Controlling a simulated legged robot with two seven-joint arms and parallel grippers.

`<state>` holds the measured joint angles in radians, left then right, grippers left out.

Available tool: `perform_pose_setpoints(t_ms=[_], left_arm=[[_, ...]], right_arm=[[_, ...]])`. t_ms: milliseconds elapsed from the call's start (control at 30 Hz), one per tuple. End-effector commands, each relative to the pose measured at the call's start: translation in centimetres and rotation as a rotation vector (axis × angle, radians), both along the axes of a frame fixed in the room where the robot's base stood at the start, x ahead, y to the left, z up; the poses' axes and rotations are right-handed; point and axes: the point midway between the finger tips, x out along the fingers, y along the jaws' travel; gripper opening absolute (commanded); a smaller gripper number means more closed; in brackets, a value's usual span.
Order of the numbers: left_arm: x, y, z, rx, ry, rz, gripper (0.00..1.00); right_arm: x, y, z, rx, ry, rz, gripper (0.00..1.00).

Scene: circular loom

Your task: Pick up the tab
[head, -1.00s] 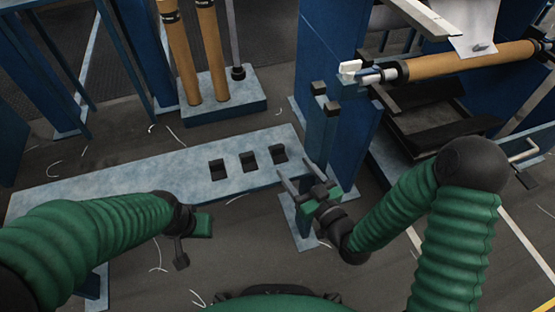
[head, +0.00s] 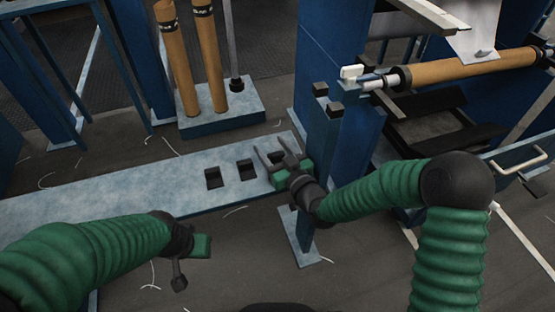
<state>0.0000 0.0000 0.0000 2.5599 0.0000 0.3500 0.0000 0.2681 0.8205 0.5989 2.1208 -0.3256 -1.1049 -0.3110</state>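Several small dark pieces that may be the tabs sit on the pale blue bench (head: 110,198). The left black tab (head: 214,177) and the middle black tab (head: 246,169) are in plain view. The right one is mostly hidden by my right gripper (head: 270,147). That gripper is open, its two thin fingers apart and reaching over the right end of the bench. I cannot tell whether it touches the tab there. My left gripper (head: 188,262) hangs in front of the bench, away from the tabs; its fingers are not clear.
A blue post (head: 318,150) with black blocks stands just right of my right gripper. Behind the bench, brown rolls (head: 178,60) stand on a pale blue base (head: 215,118). A brown roller (head: 470,68) with white cloth (head: 475,35) is at the upper right.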

Motion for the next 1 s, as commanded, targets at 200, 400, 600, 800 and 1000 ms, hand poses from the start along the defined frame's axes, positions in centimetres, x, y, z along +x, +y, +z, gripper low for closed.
perform_pose_setpoints(t_ms=[200, 400, 600, 800, 1000], left_arm=[[0.0, 0.0, 0.0, 0.000, 0.000, 0.000, 0.36], [0.0, 0.0, 0.0, 0.000, 0.000, 0.000, 0.36], [0.0, 0.0, 0.0, 0.000, 0.000, 0.000, 0.36], [0.0, 0.0, 0.9, 0.000, 0.000, 0.000, 0.36], [0.0, 0.0, 3.4, 0.000, 0.000, 0.000, 0.36]], right_arm=[[0.0, 0.0, 0.0, 0.000, 0.000, 0.000, 0.27], [0.0, 0.0, 0.0, 0.000, 0.000, 0.000, 0.01], [0.0, 0.0, 0.0, 0.000, 0.000, 0.000, 0.00], [0.0, 0.0, 1.3, -0.001, -0.002, 0.000, 0.00], [0.0, 0.0, 5.4, -0.001, -0.004, 0.000, 0.00]])
